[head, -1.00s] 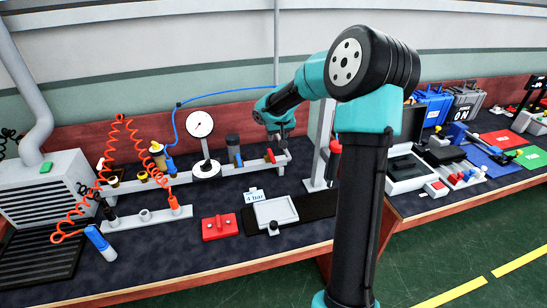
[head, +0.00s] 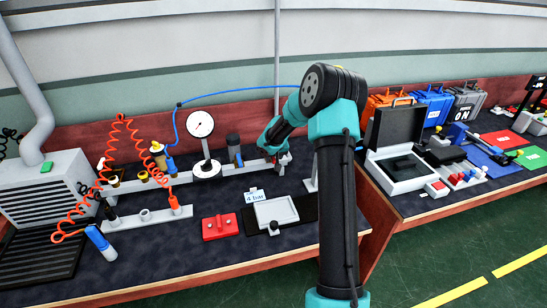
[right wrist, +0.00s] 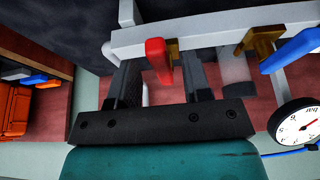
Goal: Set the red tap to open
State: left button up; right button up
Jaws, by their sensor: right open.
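The red tap (right wrist: 157,54) shows in the right wrist view, its red handle standing across the edge of the white manifold rail (right wrist: 220,32) beside a brass body. My right gripper (right wrist: 160,82) is open, with one dark finger on each side of the red handle; I cannot tell whether either finger touches it. In the head view my right gripper (head: 281,160) is down at the right end of the rail and largely hides the red tap. My left gripper is not in view.
A blue tap (head: 237,158) and a dial gauge (head: 201,126) stand along the rail to the left. A red box (head: 220,227) and a grey tray (head: 276,213) lie in front. Orange coiled hoses (head: 119,150) hang at the left. A post stands close right of the gripper.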

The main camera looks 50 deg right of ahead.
jog(key=shift+w+f, duration=0.1)
jog(key=shift+f, duration=0.25)
jog(key=shift+c, duration=0.3)
grip_shut()
